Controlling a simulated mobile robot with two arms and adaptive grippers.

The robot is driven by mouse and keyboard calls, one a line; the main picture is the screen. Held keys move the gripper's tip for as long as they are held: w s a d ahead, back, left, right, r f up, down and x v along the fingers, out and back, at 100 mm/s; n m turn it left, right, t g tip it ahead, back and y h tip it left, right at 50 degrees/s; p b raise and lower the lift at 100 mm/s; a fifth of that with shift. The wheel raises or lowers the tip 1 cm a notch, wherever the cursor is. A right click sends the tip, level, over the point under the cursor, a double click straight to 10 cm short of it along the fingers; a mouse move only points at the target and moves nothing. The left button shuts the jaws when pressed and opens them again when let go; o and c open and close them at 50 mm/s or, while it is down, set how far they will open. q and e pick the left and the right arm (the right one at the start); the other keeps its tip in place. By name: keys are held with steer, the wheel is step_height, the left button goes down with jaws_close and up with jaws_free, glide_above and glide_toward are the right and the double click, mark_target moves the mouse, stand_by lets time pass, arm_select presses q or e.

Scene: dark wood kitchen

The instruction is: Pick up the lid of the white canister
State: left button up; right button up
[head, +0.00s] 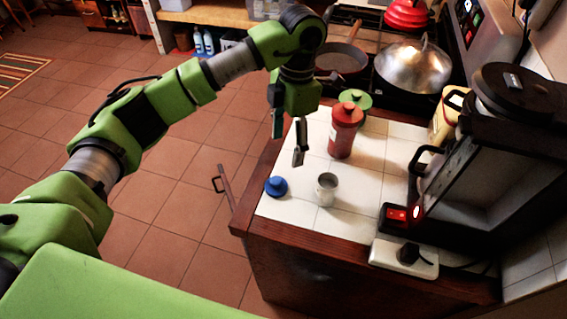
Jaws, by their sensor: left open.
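A small white canister (326,188) stands upright on the white tiled counter, and its top looks uncovered. A round blue lid (276,186) with a knob lies on the tiles to its left, near the counter's left edge, apart from the canister. My left gripper (288,149) is open and empty. Its fingers point down above the counter's left edge, and in the picture they are just above the blue lid. My right gripper is not in view.
A red canister (344,132) and a green one (356,98) stand behind. A dark coffee machine (478,165) and a white power strip (403,258) are at the right. A pan (341,58) and a domed metal cover (413,68) are on the stove.

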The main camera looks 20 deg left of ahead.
arm_select(q)
steer(key=a, duration=0.2)
steer(key=p, duration=0.2)
glide_above(276, 180)
steer(key=shift+y, duration=0.4)
steer(key=f, duration=0.4)
steer(key=w+f, duration=0.1)
steer(key=f, duration=0.1)
steer(key=f+p, duration=0.2)
steer(key=shift+s+f, duration=0.3)
steer(key=shift+f, duration=0.05)
steer(key=shift+s+f+p, duration=0.2)
steer(key=shift+f+p, duration=0.35)
steer(key=shift+f, duration=1.3)
steer(key=c, duration=1)
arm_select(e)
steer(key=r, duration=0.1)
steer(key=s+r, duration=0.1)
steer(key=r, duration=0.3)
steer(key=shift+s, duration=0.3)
